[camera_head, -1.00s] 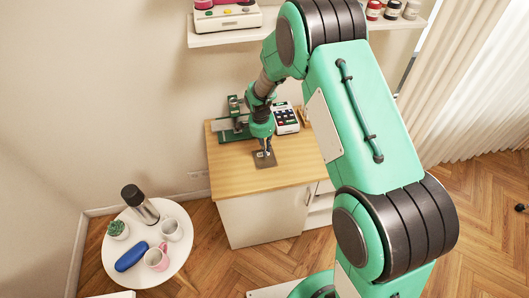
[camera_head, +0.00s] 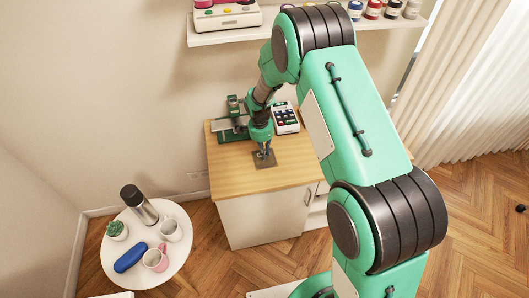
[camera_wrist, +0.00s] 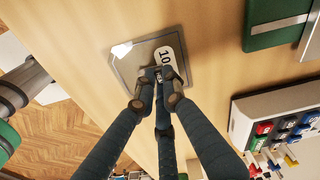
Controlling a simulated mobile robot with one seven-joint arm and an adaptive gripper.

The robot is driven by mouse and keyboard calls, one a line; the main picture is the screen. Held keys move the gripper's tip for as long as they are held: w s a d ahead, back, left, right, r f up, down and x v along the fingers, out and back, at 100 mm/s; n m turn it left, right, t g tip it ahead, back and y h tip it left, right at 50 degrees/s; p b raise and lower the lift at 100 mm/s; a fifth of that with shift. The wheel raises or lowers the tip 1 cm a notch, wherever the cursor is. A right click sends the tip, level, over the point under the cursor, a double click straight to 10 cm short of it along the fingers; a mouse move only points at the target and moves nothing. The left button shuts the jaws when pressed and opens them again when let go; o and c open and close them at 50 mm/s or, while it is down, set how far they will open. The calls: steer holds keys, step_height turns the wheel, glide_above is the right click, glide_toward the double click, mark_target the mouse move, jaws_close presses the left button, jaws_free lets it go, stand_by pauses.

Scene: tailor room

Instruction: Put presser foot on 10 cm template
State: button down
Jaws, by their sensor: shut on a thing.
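The 10 cm template (camera_wrist: 132,62) is a clear grey square plate with a white label reading "10", lying flat on the wooden cabinet top. It also shows in the head view (camera_head: 265,163) below my gripper (camera_head: 264,152). In the wrist view my gripper (camera_wrist: 159,82) is over the label side of the template, its fingers closed together on a small metal piece, the presser foot (camera_wrist: 158,74). The fingers hide most of the presser foot. I cannot tell whether it touches the template.
A white box with coloured spools or buttons (camera_head: 285,118) stands behind right of my gripper. A green machine (camera_head: 233,122) stands at the back left of the wooden top (camera_head: 232,178). The front of the top is clear. A round white table (camera_head: 118,265) holds a flask and mugs.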

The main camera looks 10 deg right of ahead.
steer(key=shift+f, duration=0.1)
steer(key=c, duration=1.8)
jaws_free()
steer(key=shift+c, duration=0.2)
step_height(320, 180, up, 12)
steer(key=a+p, duration=0.1)
steer(key=shift+p, duration=0.4)
steer(key=shift+r, duration=0.2)
